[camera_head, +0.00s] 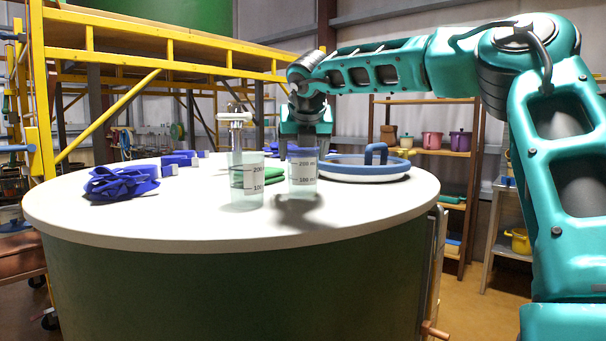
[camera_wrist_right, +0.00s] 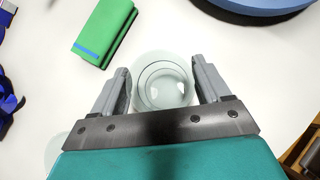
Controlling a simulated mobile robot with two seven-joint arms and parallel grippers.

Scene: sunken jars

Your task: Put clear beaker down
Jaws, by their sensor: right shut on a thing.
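A clear beaker (camera_head: 302,174) with printed volume marks stands upright above the round white tabletop (camera_head: 180,222). My right gripper (camera_head: 303,150) comes down on it from above and is shut on its upper part. In the right wrist view the beaker (camera_wrist_right: 162,82) sits between the two grey fingers (camera_wrist_right: 161,70). A dark shadow lies just below the beaker; I cannot tell whether its base touches the table. A second clear beaker (camera_head: 247,188) stands to its left, apart from it. My left gripper is not in view.
A green cloth (camera_head: 241,177) lies behind the beakers. A blue-rimmed lid with a handle (camera_head: 365,168) lies to the right. The front of the tabletop is clear.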

